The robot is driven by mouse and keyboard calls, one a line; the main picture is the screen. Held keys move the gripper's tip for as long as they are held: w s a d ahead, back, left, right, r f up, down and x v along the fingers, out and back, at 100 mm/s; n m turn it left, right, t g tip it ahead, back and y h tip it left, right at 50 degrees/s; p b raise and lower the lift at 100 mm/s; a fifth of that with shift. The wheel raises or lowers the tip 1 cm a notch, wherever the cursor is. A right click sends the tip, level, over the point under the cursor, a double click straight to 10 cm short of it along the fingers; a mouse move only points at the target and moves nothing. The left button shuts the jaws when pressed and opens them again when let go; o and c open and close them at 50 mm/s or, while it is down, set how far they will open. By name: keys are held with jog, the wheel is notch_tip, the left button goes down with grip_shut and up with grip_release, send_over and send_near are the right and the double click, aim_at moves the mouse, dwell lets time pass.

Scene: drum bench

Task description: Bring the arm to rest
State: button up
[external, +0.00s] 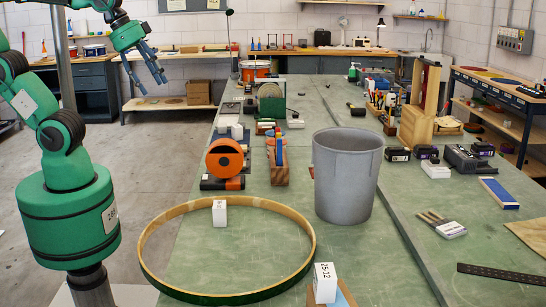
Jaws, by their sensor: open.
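My gripper (150,75) is at the upper left of the external view, at the end of my green arm. Its dark fingers point down and to the right and are spread apart. Nothing shows between them. It hangs in the air left of the green-topped bench (240,250), apart from it. My arm rises from its base at the left and reaches toward the back of the room.
On the bench stand a wooden drum hoop (310,226), a white block (219,212), a grey bin (346,175) and an orange reel (226,160). Tools and small boxes crowd farther back. A wooden side table (175,100) stands behind my gripper. The floor left of the bench is clear.

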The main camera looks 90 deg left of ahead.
jog(key=shift+s+f, duration=0.6)
jog(key=shift+s, duration=0.35)
jog(key=shift+s+f, duration=0.55)
jog(key=shift+s, duration=0.4)
